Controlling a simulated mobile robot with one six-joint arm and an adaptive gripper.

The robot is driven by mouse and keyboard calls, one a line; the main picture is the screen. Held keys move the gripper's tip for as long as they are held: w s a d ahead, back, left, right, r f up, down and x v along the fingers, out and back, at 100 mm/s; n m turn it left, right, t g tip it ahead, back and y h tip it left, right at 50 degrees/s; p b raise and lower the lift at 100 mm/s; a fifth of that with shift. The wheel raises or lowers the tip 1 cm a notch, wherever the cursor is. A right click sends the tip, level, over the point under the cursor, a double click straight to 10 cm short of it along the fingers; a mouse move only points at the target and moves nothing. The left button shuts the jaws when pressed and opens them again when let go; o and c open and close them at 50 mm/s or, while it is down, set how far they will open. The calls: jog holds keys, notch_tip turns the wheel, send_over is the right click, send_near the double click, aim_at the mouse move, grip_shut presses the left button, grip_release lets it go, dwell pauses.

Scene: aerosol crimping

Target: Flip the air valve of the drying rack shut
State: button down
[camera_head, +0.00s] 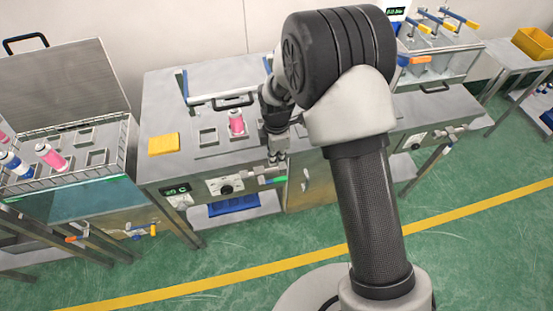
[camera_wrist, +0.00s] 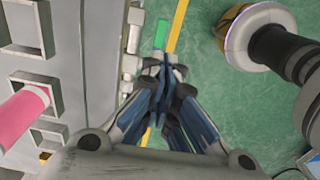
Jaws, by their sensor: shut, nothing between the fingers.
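A green lever (camera_head: 273,180), which looks like the air valve's handle, sits at the end of a row of pale fittings (camera_head: 253,181) on the front of the middle metal bench. It also shows in the wrist view as a green bar (camera_wrist: 160,33). My gripper (camera_head: 277,158) is at the bench's front edge, just above the lever in the head view. In the wrist view my gripper (camera_wrist: 165,68) has its fingers together and empty, close to the fittings and a little short of the green bar. I cannot tell whether it touches them.
The middle bench (camera_head: 160,110) holds a pink can (camera_head: 236,122), square sockets and a yellow block (camera_head: 163,144). A dial (camera_head: 226,188) and display (camera_head: 177,188) are on its front. A water bath (camera_head: 85,200) stands left; another bench (camera_head: 425,110) stands right. Green floor in front is clear.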

aim_at(279, 182)
notch_tip(279, 182, down, 11)
jog(key=b, duration=0.2)
jog(key=shift+f+b, duration=0.1)
jog(key=shift+b, duration=0.2)
jog(key=shift+w+d+f+b, duration=0.1)
jog(key=shift+d+f+b, duration=0.25)
jog(key=shift+f, duration=0.1)
dwell(0.5)
jog(key=shift+d+f+b, duration=0.1)
jog(key=shift+f+b, duration=0.25)
jog(key=shift+f, duration=0.1)
jog(key=shift+w+d+f+b, duration=0.1)
jog(key=shift+d+f+b, duration=0.05)
jog(key=shift+f+b, duration=0.4)
jog(key=shift+d+f+b, duration=0.1)
jog(key=shift+f+b, duration=0.2)
jog(key=shift+f, duration=0.45)
jog(key=shift+a+f+b, duration=0.2)
jog(key=shift+f+b, duration=0.45)
jog(key=shift+f, duration=0.3)
jog(key=shift+a+f+b, duration=0.3)
jog(key=shift+f+b, duration=0.25)
jog(key=shift+f, duration=0.1)
jog(key=shift+s+a+f+y, duration=0.15)
jog(key=shift+s+f+y, duration=0.1)
jog(key=shift+y, duration=0.45)
jog(key=shift+a, duration=0.1)
